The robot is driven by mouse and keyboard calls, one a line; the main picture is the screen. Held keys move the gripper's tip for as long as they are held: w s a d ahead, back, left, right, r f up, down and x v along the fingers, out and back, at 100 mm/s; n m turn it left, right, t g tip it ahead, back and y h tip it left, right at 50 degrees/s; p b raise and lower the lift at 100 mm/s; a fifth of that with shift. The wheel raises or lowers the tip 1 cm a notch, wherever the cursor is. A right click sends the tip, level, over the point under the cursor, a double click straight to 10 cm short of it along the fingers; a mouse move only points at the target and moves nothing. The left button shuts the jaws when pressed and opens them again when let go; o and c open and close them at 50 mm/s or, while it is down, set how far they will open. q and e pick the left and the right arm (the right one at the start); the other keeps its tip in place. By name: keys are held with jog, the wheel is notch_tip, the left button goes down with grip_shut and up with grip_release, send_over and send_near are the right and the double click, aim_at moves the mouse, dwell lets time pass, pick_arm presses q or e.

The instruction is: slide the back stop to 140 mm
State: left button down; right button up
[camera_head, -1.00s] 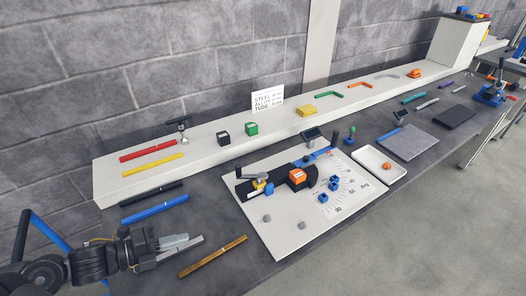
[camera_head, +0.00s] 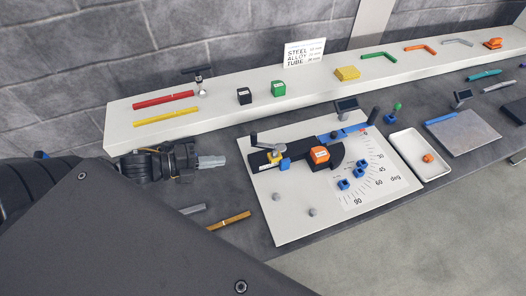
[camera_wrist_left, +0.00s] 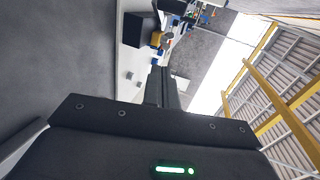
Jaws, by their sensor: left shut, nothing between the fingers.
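The bending jig stands on a white plate (camera_head: 290,225) with an angle scale. It has a black body (camera_head: 337,152), an orange block (camera_head: 319,155), a blue lever (camera_head: 349,132) and a crank handle (camera_head: 257,145) over a yellow part. A small blue block (camera_head: 284,165) sits beside the crank at the left end; I cannot tell surely whether it is the back stop. My left gripper (camera_head: 222,160) is shut and empty, left of the plate and apart from the jig, pointing right. In the left wrist view its closed fingers (camera_wrist_left: 161,88) point towards the white plate. My right gripper is not in view.
Several small blue blocks (camera_head: 344,184) and two grey knobs (camera_head: 312,212) are on the plate. A white tray (camera_head: 408,175) with an orange piece stands to its right. A brass strip (camera_head: 228,220) lies below my gripper. The long white shelf (camera_head: 220,122) runs behind.

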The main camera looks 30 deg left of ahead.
aim_at(273, 153)
pick_arm(q)
jog(key=p+x, duration=0.1)
jog(key=x, duration=0.3)
jog(key=p+x, duration=0.1)
jog(key=x, duration=0.3)
jog(key=r+p+x, duration=0.1)
jog(key=x, duration=0.4)
jog(key=shift+w+d+p, duration=0.2)
jog(key=shift+p, duration=0.2)
jog(key=shift+w+d, duration=0.1)
jog(key=shift+w+d, duration=0.45)
jog(key=shift+w, duration=0.05)
jog(key=shift+s+a, duration=0.1)
